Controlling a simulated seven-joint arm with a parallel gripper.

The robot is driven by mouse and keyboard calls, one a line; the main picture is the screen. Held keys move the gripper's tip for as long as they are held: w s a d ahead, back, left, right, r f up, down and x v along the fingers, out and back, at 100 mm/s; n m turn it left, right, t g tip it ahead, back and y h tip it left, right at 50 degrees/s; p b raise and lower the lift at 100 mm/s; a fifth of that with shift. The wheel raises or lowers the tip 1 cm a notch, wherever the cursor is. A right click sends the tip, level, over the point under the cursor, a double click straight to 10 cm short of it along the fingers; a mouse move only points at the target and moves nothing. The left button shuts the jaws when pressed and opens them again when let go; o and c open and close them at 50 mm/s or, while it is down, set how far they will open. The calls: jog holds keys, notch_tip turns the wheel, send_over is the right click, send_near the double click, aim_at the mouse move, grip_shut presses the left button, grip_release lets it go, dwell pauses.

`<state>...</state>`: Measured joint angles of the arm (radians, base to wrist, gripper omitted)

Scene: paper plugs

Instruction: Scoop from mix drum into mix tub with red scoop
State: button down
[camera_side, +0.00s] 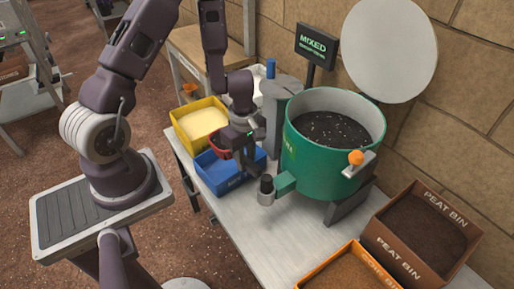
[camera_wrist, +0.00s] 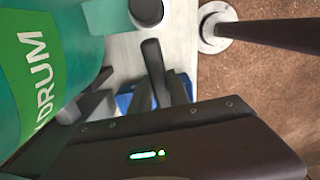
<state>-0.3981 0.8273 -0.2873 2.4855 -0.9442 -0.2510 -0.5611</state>
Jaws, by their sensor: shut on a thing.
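The green mix drum (camera_side: 302,158) stands on the table, full of dark mix with pale specks; its side fills the left of the wrist view (camera_wrist: 30,85). The blue mix tub (camera_side: 222,182) sits left of the drum, and bits of blue show behind my finger in the wrist view (camera_wrist: 124,103). My gripper (camera_side: 238,150) is above the tub, shut on the red scoop (camera_side: 220,144). The scoop's red bowl shows at the gripper's left, over the tub. Its contents are too small to tell, and the wrist view does not clearly show it.
A yellow bin (camera_side: 187,137) of pale material stands behind the tub. Peat bin (camera_side: 385,234) and an orange bin (camera_side: 322,272) are at front right. The drum's outlet (camera_side: 283,184) juts toward the tub. A sign (camera_side: 317,46) and round lid (camera_side: 388,48) rise behind.

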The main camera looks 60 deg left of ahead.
jog(key=shift+s+a+f, duration=0.2)
jog(key=shift+s+f, duration=0.15)
jog(key=shift+s, duration=0.25)
jog(key=shift+a+f+h, duration=0.15)
jog(key=shift+f+h, duration=0.2)
jog(key=shift+f, duration=0.2)
jog(key=shift+a+f+h, duration=0.15)
jog(key=shift+f+h, duration=0.2)
jog(key=shift+f, duration=0.15)
jog(key=shift+d, duration=0.15)
jog(key=shift+r, duration=0.15)
jog(key=shift+r+h, duration=1.2)
